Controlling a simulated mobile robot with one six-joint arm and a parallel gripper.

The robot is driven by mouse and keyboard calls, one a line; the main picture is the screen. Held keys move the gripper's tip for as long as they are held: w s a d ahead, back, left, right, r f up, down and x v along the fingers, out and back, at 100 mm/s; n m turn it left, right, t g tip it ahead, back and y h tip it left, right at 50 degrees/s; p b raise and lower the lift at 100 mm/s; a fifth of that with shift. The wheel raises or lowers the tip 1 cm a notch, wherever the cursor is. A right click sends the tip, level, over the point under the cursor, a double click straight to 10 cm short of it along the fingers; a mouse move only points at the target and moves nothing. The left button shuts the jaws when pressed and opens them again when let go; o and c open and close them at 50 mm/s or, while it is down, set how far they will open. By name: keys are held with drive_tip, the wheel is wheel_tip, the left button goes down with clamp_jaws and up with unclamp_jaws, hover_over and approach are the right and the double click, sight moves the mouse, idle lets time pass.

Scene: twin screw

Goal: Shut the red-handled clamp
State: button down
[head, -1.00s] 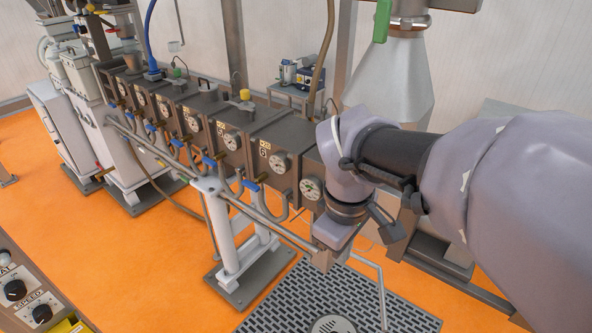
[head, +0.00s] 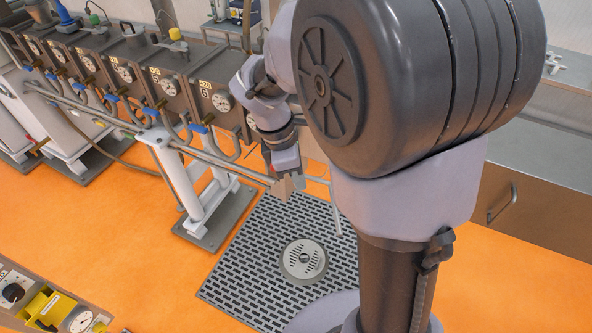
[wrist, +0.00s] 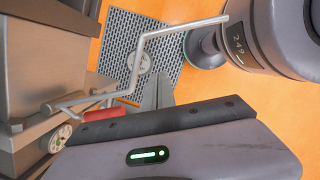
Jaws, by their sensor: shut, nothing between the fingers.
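In the wrist view a red handle (wrist: 103,114) shows at the left of my gripper, partly hidden behind the gripper body. The clamp it belongs to cannot be made out, nor whether it is open or closed. My gripper's grey fingers (wrist: 156,92) are together and empty, just right of the red handle; I cannot tell whether they touch it. In the head view my gripper (head: 283,188) is low beside the right end of the machine, and its tip is small and hard to read.
A bent metal rod (wrist: 140,55) crosses the wrist view close to the fingers. The row of grey barrel blocks with gauges (head: 175,75) runs to the left. A dark floor grating (head: 250,265) lies below my gripper. Orange floor (head: 120,230) is open at the left.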

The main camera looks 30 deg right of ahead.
drive_tip(key=d+f, duration=0.1)
drive_tip(key=s+d+b, duration=0.1)
drive_tip(key=d, duration=0.1)
drive_tip(key=d+f, duration=0.1)
drive_tip(key=shift+s+d+f+b, duration=0.2)
drive_tip(key=shift+s+f+b, duration=0.1)
drive_tip(key=shift+s, duration=0.1)
